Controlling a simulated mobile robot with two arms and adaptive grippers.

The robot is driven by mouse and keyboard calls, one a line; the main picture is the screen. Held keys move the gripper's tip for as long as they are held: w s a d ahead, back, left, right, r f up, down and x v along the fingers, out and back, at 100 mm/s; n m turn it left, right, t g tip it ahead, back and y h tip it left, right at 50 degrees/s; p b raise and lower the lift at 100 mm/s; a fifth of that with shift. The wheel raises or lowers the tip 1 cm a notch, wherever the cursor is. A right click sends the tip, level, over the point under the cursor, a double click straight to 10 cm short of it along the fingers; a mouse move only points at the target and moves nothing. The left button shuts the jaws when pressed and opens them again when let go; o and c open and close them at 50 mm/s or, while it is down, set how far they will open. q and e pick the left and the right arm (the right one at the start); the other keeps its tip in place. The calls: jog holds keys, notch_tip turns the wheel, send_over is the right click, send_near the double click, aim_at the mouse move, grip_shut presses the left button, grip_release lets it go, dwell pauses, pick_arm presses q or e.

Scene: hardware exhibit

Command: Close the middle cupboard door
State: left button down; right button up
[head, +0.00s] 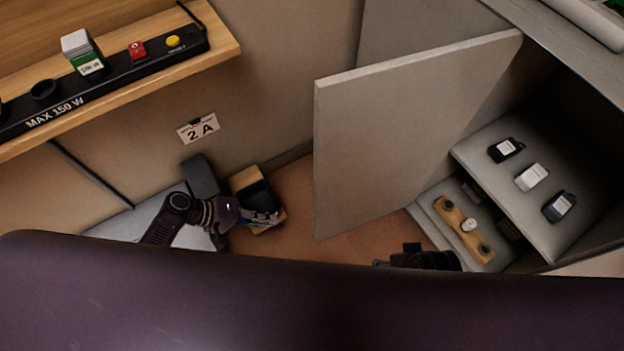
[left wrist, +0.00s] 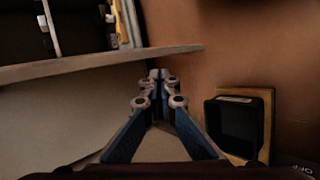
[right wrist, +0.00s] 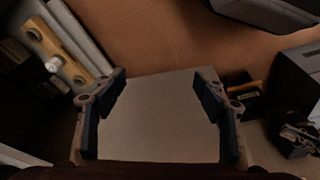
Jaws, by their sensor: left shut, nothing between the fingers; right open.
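The grey cupboard door (head: 400,130) stands wide open in the head view, its free edge toward the left. It also shows in the left wrist view (left wrist: 60,115) and in the right wrist view (right wrist: 160,120). The open cupboard's interior lies to its right. My left gripper (head: 272,217) is left of the door, apart from it, and in the left wrist view (left wrist: 155,75) its fingers are closed and empty. My right gripper (right wrist: 160,82) is open, with the door panel showing between its fingers; contact cannot be told. My body partly hides it in the head view.
The cupboard holds a grey shelf (head: 540,220) with several small devices and a lower one with a wooden piece (head: 463,228). A black bin on a wooden base (left wrist: 235,125) stands by my left gripper. A wooden shelf (head: 222,38) juts out upper left. Brown floor (head: 295,205) is bare between.

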pick_arm(q)
jog(key=w+d+r+m+t+h+b, duration=0.1)
jog(key=w+r+h+b, duration=0.25)
jog(key=r, duration=0.65)
jog(key=w+r+m+h+b, duration=0.15)
jog(key=w+r+h, duration=0.25)
jog(key=r, duration=0.5)
jog(key=s+d, duration=0.1)
jog(key=d, duration=1)
jog(key=shift+r+n+p, duration=0.15)
jog(key=shift+n+p, duration=0.2)
jog(key=shift+n, duration=0.1)
pick_arm(e)
jog(key=v, duration=0.9)
jog(key=shift+d+r, duration=0.15)
jog(key=shift+d, duration=0.05)
pick_arm(q)
jog(key=shift+s+d, duration=0.15)
pick_arm(e)
jog(key=shift+w, duration=0.1)
